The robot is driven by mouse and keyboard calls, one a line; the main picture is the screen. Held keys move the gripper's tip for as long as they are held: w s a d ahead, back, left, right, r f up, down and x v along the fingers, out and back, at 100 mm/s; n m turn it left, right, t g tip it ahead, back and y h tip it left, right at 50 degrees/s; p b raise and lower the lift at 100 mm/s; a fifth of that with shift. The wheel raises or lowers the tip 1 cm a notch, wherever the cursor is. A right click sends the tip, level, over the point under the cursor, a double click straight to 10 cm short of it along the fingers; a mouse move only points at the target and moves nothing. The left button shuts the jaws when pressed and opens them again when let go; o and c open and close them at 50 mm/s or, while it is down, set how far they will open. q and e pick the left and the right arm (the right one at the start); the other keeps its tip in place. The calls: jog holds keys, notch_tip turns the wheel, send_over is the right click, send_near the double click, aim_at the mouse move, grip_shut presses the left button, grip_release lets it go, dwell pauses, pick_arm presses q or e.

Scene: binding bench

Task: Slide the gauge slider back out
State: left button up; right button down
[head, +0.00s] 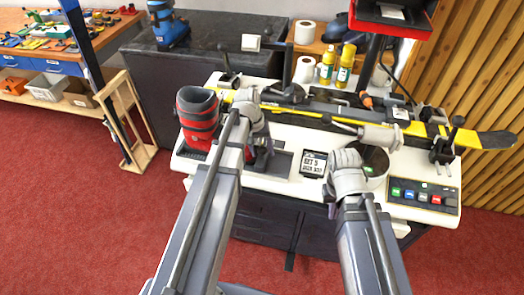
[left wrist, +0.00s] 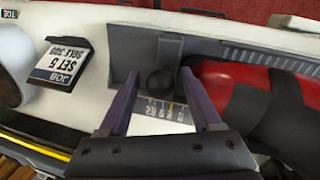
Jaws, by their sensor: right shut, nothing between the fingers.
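The gauge slider's round black knob (left wrist: 160,82) shows in the left wrist view, beside a white printed scale (left wrist: 165,112). My left gripper (left wrist: 160,74) is open, with one purple finger on each side of the knob and a visible gap on both sides. In the head view my left gripper (head: 262,148) is over the bench just right of the red boot (head: 198,120), and my arm hides most of it and the knob. My right gripper (head: 348,172) is shut and empty at the right front of the bench; its fingertips are hard to make out.
A yellow-and-black ski (head: 340,122) lies along the back. A button panel (head: 420,194) is at the right. The red boot (left wrist: 240,85) is close to my left fingers.

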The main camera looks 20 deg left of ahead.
pick_arm(q)
grip_shut()
dwell(0.3)
dwell(0.9)
